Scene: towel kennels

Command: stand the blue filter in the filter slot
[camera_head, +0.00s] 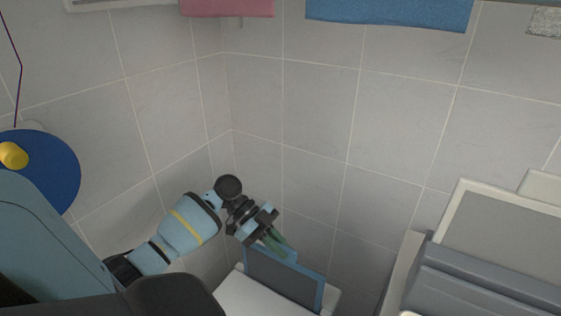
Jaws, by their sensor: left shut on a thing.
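The blue filter (284,279) is a flat panel with a blue rim and a dark grey face. It stands roughly upright over a white surface (255,298) at the bottom middle of the head view. My left gripper (276,243) is shut on its top edge, with greenish fingers at the rim. I cannot tell whether the filter's lower edge sits in a slot, because that edge is low in the picture and partly cut off. The filter slot itself cannot be made out. My right gripper is not in view.
A grey ridged unit with a pale frame (480,285) stands at the right. A blue disc with a yellow knob (55,170) is at the left. A pink towel (228,7) and a blue towel (390,12) hang at the top. Tiled walls meet behind the gripper.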

